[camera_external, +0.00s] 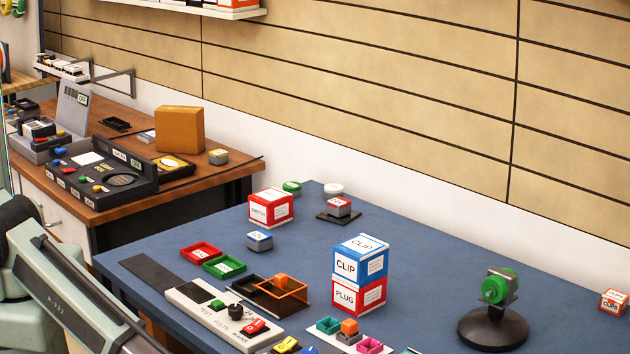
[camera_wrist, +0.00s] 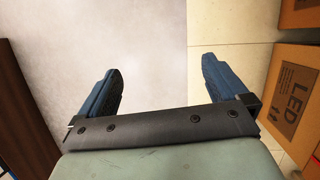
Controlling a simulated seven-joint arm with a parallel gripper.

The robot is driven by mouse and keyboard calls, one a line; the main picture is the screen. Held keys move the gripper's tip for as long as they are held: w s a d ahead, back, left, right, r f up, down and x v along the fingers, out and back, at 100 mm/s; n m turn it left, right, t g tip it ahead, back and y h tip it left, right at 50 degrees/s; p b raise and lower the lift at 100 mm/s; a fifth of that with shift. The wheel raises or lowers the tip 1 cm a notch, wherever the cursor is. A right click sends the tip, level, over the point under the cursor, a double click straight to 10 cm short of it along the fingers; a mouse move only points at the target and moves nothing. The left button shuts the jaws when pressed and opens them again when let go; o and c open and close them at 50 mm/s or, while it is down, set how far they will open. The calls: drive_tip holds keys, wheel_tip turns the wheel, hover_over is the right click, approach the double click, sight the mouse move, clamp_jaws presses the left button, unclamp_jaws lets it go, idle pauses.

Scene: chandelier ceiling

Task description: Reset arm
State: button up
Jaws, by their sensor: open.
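My gripper (camera_wrist: 158,88) shows in the wrist view with its two blue fingers spread wide apart. Nothing is between the fingers; a pale floor shows beyond them. In the external view my arm is at the lower left, beside the blue table (camera_external: 430,262), and the gripper itself is not seen there.
On the blue table, a blue CLIP box (camera_external: 360,260) stands on a red PLUG box (camera_external: 358,297). A red box (camera_external: 271,208), small trays and a round black stand (camera_external: 493,328) are also there. Brown LED boxes (camera_wrist: 290,95) stand right in the wrist view.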

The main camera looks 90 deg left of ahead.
drive_tip(key=s+a+f+n+g, duration=0.1)
drive_tip(key=s+a+f+n, duration=0.1)
drive_tip(key=s+a, duration=0.7)
drive_tip(key=s+a+f+n+g+h, duration=0.1)
drive_tip(key=s+a+n, duration=0.4)
drive_tip(key=s+a, duration=0.5)
drive_tip(key=s+f+g, duration=0.1)
drive_tip(key=s, duration=0.5)
drive_tip(key=shift+a+f+n, duration=0.15)
drive_tip(key=shift+f+n, duration=0.15)
drive_tip(key=shift+f, duration=0.05)
drive_tip(key=shift+s, duration=0.1)
